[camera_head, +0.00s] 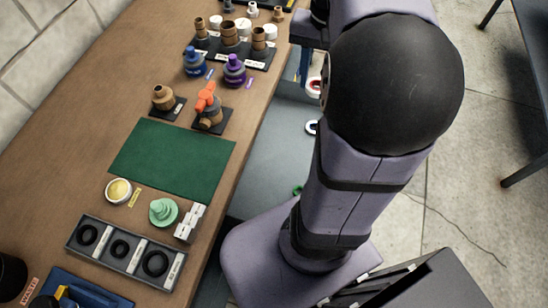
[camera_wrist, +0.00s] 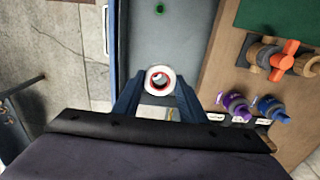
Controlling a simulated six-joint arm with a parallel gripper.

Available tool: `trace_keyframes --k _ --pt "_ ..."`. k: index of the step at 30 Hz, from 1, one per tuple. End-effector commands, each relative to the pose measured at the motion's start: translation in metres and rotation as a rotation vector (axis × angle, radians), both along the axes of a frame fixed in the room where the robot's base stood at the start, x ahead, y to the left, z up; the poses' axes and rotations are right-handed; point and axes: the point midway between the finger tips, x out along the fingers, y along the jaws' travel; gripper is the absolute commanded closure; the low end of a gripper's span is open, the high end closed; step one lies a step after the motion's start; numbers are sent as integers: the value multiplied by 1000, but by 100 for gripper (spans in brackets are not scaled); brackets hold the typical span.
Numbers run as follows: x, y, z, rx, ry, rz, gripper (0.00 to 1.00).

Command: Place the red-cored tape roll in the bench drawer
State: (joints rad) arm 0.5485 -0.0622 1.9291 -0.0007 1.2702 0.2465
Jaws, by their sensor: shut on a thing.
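The red-cored tape roll (camera_wrist: 150,88) is white with a red inner ring. In the wrist view it sits between the blue fingertips of my gripper (camera_wrist: 160,88), which is shut on it. In the head view the roll (camera_head: 313,88) is partly hidden by my arm, and a blue finger shows beside it. The open bench drawer (camera_head: 272,148) has a grey-blue floor, which also shows in the wrist view (camera_wrist: 183,40). The roll appears over the drawer area; its height above the floor is unclear.
A white roll with a dark core (camera_head: 311,128) and a green ring (camera_head: 297,190) lie in the drawer. The bench top (camera_head: 120,95) on the left carries a green mat (camera_head: 172,158), purple and blue bottles, valve pieces and an O-ring tray (camera_head: 125,251). Much drawer floor is bare.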

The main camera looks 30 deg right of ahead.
Motion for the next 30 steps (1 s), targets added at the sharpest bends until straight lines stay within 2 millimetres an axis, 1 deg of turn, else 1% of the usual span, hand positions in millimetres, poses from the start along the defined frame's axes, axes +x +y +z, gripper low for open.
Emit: trace_keyframes --k 1,5,8,12,15,18,21,24,30 --pt "-1 2 -13 6 9 5 86" --pt "-1 3 -44 6 11 7 86" --pt "-1 3 -72 8 12 8 86" --pt "-2 4 -116 9 13 9 86" --pt "-1 3 -144 7 11 9 86" --pt "-1 3 -166 6 11 9 86" --pt "0 3 -180 5 8 9 86" --pt "0 3 -189 4 7 10 86" --pt "1 2 -196 3 4 10 86"
